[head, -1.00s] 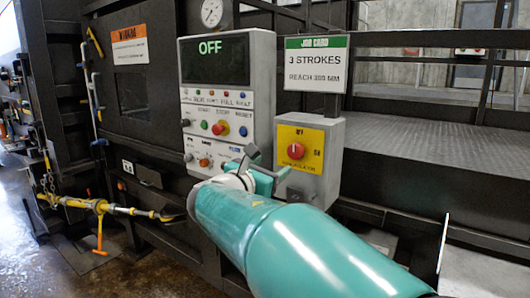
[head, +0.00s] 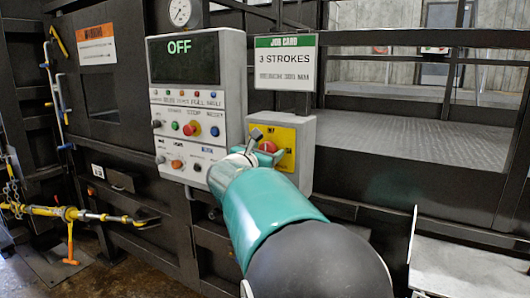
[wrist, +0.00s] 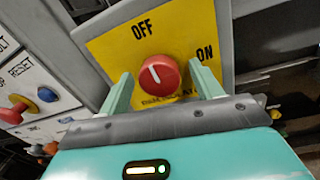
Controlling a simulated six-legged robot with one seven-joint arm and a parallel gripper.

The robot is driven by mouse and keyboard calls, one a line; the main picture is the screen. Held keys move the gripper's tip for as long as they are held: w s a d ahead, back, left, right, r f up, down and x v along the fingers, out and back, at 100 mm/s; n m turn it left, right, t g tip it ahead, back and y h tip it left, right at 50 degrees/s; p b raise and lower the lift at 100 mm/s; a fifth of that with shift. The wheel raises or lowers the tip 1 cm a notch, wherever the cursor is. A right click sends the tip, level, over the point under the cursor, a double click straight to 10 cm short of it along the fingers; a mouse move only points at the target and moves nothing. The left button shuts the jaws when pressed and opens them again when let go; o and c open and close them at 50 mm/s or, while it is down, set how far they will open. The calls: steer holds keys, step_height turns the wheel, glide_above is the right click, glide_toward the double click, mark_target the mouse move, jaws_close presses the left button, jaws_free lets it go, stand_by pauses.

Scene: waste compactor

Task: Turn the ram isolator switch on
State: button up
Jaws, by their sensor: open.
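The ram isolator switch is a red rotary knob (wrist: 159,75) on a yellow plate (wrist: 118,50) marked OFF and ON. In the wrist view its white pointer line aims up and slightly left, toward OFF. In the head view the knob (head: 268,146) is partly covered by my gripper (head: 262,143) on the grey isolator box (head: 307,150). In the wrist view my gripper (wrist: 160,88) is open, its two fingers to the left and right of the knob. I cannot tell whether they touch it.
The control panel (head: 235,80) with an OFF display and several buttons stands left of the box. A job card (head: 285,62) reading 3 STROKES hangs above it. In the wrist view the panel's RESET button (wrist: 47,94) is left of my gripper.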

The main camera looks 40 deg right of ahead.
steer(key=c, duration=1)
steer(key=shift+m, duration=0.5)
steer(key=m, duration=1.7)
steer(key=shift+w+a+f+g+h, duration=0.1)
steer(key=shift+f+g+h, duration=0.1)
steer(key=shift+g+h, duration=0.15)
steer(key=shift+m, duration=0.4)
